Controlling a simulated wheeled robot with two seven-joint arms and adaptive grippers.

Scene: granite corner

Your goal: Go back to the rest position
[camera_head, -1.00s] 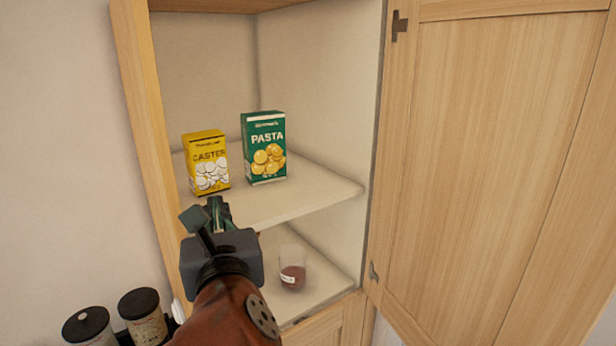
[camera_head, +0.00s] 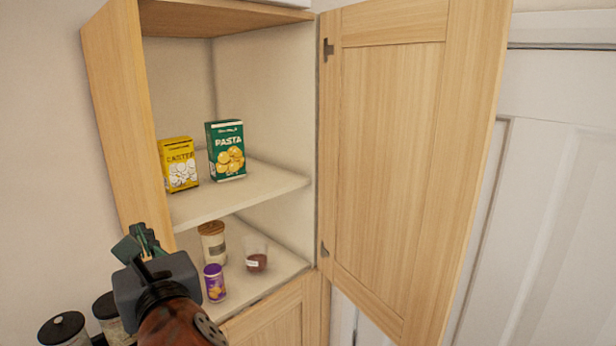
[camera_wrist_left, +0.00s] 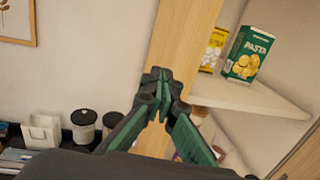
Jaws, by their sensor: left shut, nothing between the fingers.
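My left gripper (camera_head: 143,242) is shut and empty, in front of the open cupboard near its left side panel (camera_head: 118,110). In the left wrist view its fingertips (camera_wrist_left: 158,85) meet, with the panel's edge behind them. A yellow caster box (camera_head: 179,164) and a green pasta box (camera_head: 226,150) stand side by side on the upper shelf (camera_head: 240,190); both also show in the left wrist view, the pasta box (camera_wrist_left: 248,55) more fully. My right gripper is in neither view.
On the lower shelf stand a lidded jar (camera_head: 213,243), a purple container (camera_head: 215,283) and a clear glass (camera_head: 256,258) with dark contents. The cupboard door (camera_head: 395,150) stands open to the right. Black-lidded canisters (camera_head: 62,330) stand at the lower left.

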